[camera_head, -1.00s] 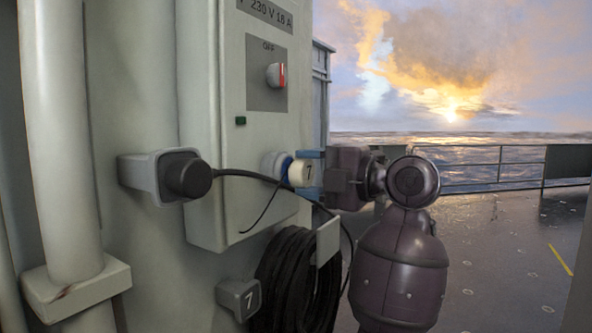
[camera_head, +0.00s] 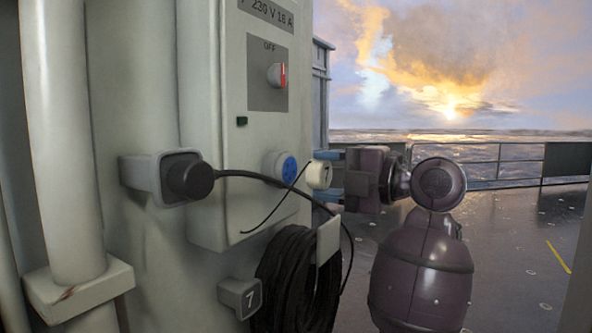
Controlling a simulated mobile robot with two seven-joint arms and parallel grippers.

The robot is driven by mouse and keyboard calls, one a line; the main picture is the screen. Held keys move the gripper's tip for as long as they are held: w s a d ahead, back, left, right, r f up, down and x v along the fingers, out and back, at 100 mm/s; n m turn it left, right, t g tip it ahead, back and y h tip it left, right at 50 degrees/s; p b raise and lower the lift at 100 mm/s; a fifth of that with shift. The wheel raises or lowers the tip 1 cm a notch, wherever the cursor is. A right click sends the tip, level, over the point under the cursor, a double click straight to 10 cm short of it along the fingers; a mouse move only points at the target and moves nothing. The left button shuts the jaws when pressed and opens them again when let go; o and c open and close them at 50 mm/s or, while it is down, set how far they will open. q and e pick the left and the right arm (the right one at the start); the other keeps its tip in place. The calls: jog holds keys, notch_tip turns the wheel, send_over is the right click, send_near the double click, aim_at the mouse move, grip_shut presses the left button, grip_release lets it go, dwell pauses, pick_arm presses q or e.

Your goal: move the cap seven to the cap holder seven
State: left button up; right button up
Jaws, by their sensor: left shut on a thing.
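The cap seven (camera_head: 317,176), a short cream cylinder marked 7, is between the blue fingers of my left gripper (camera_head: 325,177), which is shut on it. The cap stands a little to the right of the blue socket (camera_head: 286,168) on the grey box, apart from it, and the socket face is bare. A thin black cord runs from near the cap down to the left. The cap holder seven (camera_head: 240,297), a grey block marked 7, is fixed low on the wall, below and left of the cap. My right gripper is not in view.
A black plug (camera_head: 190,180) sits in a grey holder (camera_head: 141,175) at left, its cable crossing below the cap. A coiled black cable (camera_head: 288,285) hangs right of the cap holder. A pipe (camera_head: 68,150) stands at far left. Open deck (camera_head: 510,260) lies to the right.

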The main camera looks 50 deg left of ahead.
pick_arm(q)
jog(key=shift+v, duration=0.9)
